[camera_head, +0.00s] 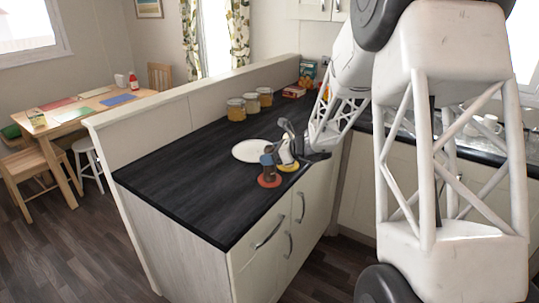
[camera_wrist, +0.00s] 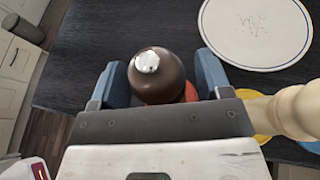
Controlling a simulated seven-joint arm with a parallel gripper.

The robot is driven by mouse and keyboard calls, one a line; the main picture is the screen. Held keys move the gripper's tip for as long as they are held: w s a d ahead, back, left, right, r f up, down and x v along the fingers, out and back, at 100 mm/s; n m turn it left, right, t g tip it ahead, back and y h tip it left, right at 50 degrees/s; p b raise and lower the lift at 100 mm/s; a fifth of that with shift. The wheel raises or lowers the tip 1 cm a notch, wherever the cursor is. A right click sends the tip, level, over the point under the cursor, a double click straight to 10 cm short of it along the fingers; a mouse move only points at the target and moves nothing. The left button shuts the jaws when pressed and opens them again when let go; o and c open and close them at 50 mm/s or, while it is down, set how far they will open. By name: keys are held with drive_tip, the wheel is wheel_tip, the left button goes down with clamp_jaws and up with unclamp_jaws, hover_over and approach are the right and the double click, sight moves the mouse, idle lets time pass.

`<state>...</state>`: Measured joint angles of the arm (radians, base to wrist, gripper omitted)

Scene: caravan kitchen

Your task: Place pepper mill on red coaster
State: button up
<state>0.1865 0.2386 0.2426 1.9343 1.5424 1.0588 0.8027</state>
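The dark brown pepper mill (camera_head: 268,173) stands upright on the red coaster (camera_head: 269,183) near the counter's front edge. In the wrist view, the mill's round head with its silver knob (camera_wrist: 155,75) is between my blue fingers, and a sliver of the red coaster (camera_wrist: 191,92) shows beside it. My gripper (camera_wrist: 162,80) is open around the mill, with a narrow gap visible on the right side. In the head view my gripper (camera_head: 277,153) partly hides the mill's upper part.
A cream mill (camera_wrist: 297,108) stands close to the right finger, by a yellow coaster (camera_wrist: 262,137). A white plate (camera_head: 246,151) lies behind. Several jars (camera_head: 236,109) stand along the low wall. The left part of the dark counter (camera_head: 185,175) is clear.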

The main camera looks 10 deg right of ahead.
drive_tip(key=shift+r, duration=0.15)
drive_tip(key=v, duration=1.2)
idle(0.3)
idle(0.5)
drive_tip(key=s+a+r+n+g+h, duration=0.25)
drive_tip(key=s+a+n, duration=0.3)
drive_tip(key=s, duration=0.55)
drive_tip(key=s+a+r+n+g+h, duration=0.2)
drive_tip(key=s+a+r+n+g, duration=0.25)
drive_tip(key=s, duration=0.75)
drive_tip(key=s+d+n+t+h, duration=0.1)
drive_tip(key=s+n+t+h, duration=0.1)
drive_tip(key=s+n+h, duration=0.5)
drive_tip(key=shift+s+d+f+n+t, duration=0.3)
drive_tip(key=shift+s+n, duration=3.1)
drive_tip(key=shift+s, duration=4.05)
drive_tip(key=shift+a+h, duration=0.1)
drive_tip(key=shift+h, duration=0.15)
